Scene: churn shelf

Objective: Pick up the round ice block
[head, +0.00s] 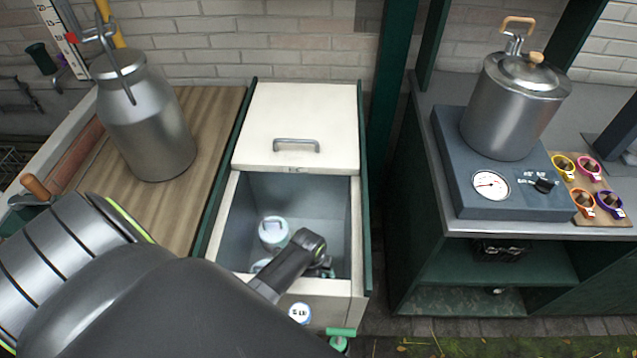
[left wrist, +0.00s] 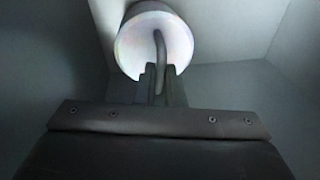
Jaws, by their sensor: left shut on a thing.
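In the left wrist view a round, whitish ice block (left wrist: 136,42) has a grey loop handle on its face. My left gripper (left wrist: 160,82) is shut on that handle. In the head view my left gripper (head: 324,268) reaches down into the open grey-lined chest, and its wrist hides most of what it holds. A round white block with a handle (head: 272,232) shows in the chest to the left of my wrist. Another pale piece (head: 261,265) is partly hidden below it. I cannot tell which of these is the held one. My right gripper is not in view.
The chest's front wall (head: 343,308) and white lid section (head: 300,120) bound the opening. A metal milk churn (head: 150,130) stands on the wooden counter at left. A steel pot (head: 510,110) sits on a scale (head: 500,190) at right, beside small coloured cups (head: 588,185).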

